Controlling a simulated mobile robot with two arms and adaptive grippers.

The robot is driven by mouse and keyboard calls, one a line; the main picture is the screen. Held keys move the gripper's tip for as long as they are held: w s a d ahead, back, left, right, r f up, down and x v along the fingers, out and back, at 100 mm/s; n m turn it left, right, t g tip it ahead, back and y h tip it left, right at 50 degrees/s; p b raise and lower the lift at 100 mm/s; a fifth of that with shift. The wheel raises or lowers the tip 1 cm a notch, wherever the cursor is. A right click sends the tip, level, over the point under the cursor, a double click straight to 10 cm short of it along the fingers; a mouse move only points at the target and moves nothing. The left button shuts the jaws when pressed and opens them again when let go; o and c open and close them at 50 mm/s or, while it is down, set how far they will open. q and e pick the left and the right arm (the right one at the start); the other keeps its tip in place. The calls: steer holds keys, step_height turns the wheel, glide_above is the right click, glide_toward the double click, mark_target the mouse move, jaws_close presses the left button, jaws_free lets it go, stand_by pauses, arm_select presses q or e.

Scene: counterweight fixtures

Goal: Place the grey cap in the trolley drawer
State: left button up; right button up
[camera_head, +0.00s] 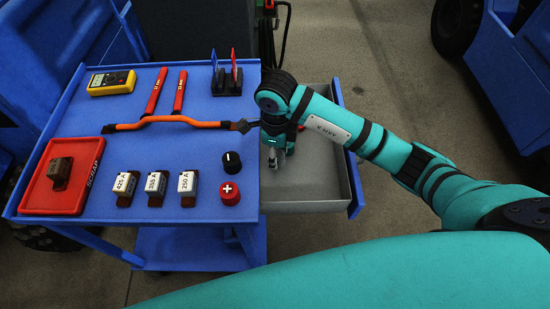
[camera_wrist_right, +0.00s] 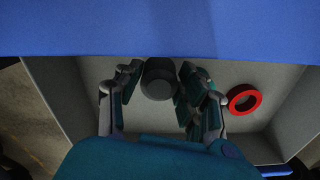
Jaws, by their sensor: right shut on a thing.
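The grey cap (camera_wrist_right: 159,80) is between the fingers of my right gripper (camera_wrist_right: 160,88) in the right wrist view. My right gripper (camera_head: 277,155) is shut on it and points down over the open trolley drawer (camera_head: 315,207), close to the trolley's right edge. The drawer also shows in the right wrist view (camera_wrist_right: 60,95), with its grey floor below the cap. I cannot tell whether the cap touches the floor. In the head view the gripper mostly hides the cap. My left gripper is not in view.
A red ring (camera_wrist_right: 244,99) lies in the drawer. On the blue trolley top (camera_head: 165,100) are a black cap (camera_head: 232,162), a red cap (camera_head: 230,194), labelled fuses (camera_head: 156,187), an orange-handled tool (camera_head: 160,121), a multimeter (camera_head: 112,82) and a red scrap tray (camera_head: 53,203).

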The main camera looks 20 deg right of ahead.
steer(key=shift+f, duration=1.6)
steer(key=o, duration=0.5)
steer(key=shift+f, duration=0.1)
step_height(320, 180, up, 12)
steer(key=shift+r, duration=0.15)
steer(key=shift+s, duration=0.15)
